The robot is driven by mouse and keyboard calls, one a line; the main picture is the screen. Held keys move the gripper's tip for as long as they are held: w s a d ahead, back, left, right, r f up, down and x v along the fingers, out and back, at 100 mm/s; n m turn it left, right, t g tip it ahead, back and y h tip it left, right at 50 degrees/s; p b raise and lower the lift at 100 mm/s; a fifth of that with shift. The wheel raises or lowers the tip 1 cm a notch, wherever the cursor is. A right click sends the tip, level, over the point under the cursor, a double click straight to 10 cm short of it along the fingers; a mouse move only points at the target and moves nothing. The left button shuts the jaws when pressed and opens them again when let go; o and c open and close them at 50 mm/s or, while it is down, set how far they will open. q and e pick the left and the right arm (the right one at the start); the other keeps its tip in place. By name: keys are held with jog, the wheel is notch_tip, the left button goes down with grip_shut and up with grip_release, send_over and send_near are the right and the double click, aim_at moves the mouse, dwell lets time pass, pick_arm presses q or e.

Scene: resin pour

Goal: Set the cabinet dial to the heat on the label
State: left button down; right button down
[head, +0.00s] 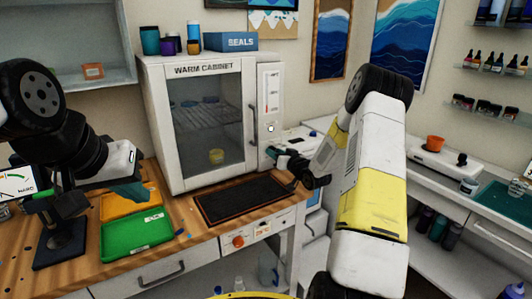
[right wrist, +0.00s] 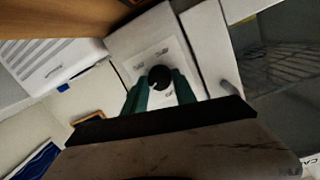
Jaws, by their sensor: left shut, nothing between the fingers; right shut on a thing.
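The white warm cabinet (head: 164,130) stands on the wooden bench with its glass door closed. Its right-hand panel (head: 270,80) carries a scale with a red strip, too small to read. My right gripper (head: 276,154) is at the lower part of this panel and hides the dial in the head view. In the right wrist view the black round dial (right wrist: 160,77) sits between the teal fingers, which are shut on it. Marks around it are too blurred to read. My left gripper (head: 130,192) is shut and empty above the trays on the left.
An orange tray (head: 118,205) and a green tray (head: 137,242) with a small unreadable label lie on the bench. A black mat (head: 243,198) lies before the cabinet. A blue SEALS box (head: 230,41) and several jars stand on top.

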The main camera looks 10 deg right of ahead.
dwell(0.3)
jog(key=c, duration=1)
grip_release()
jog(key=v, duration=0.7)
jog(key=shift+s, duration=0.4)
jog(key=shift+d, duration=0.1)
